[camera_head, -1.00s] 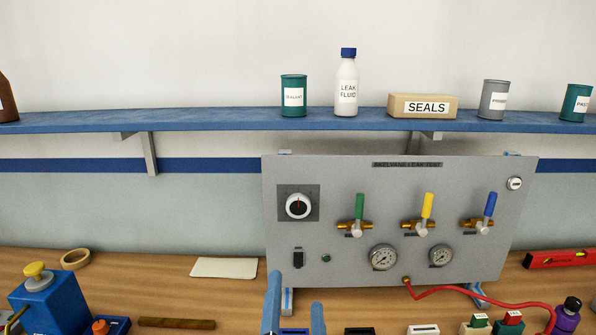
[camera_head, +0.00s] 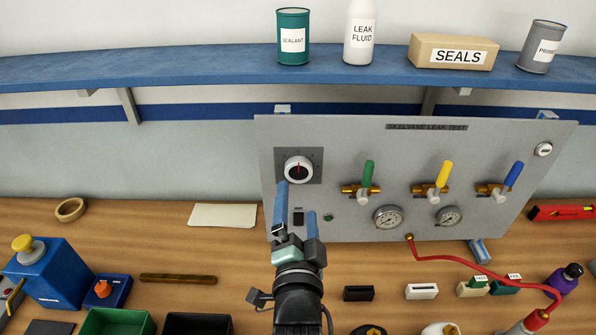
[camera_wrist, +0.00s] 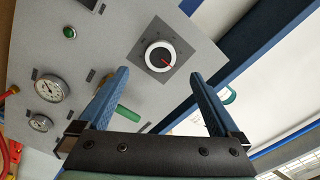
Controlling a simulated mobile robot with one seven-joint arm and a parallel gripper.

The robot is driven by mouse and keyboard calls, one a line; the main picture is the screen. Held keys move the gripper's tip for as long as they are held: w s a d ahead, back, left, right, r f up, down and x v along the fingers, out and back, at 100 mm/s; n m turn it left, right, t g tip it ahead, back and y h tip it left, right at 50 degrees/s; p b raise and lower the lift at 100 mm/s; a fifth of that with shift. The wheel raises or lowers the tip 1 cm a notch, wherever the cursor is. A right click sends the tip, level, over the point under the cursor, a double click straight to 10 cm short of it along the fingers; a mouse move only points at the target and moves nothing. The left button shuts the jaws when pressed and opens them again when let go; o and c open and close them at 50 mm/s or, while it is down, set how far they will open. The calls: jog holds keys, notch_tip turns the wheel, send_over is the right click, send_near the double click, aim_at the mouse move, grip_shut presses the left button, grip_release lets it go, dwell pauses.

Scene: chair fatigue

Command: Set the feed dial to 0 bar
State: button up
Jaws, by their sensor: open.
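The feed dial (camera_head: 298,169) is a round black-and-white knob with a red pointer line on a dark square plate, at the upper left of the grey test panel (camera_head: 350,220). Its pointer stands about straight up in the head view; the scale marks are too small to read. My gripper (camera_head: 297,200) is open and empty, its blue fingers raised just below and in front of the dial. In the wrist view the dial (camera_wrist: 160,56) lies beyond and between the two spread fingertips (camera_wrist: 160,80), apart from them.
The panel also carries green (camera_head: 368,175), yellow (camera_head: 444,174) and blue (camera_head: 513,175) valve levers and two gauges. A blue shelf (camera_head: 200,72) with cans, a bottle and a box runs above. A red hose (camera_head: 450,257) and small boxes lie on the bench at right.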

aim_at(298, 174)
jog(key=w+p, duration=0.1)
jog(key=w, duration=0.7)
jog(key=shift+p, duration=0.35)
jog(key=c, duration=1.4)
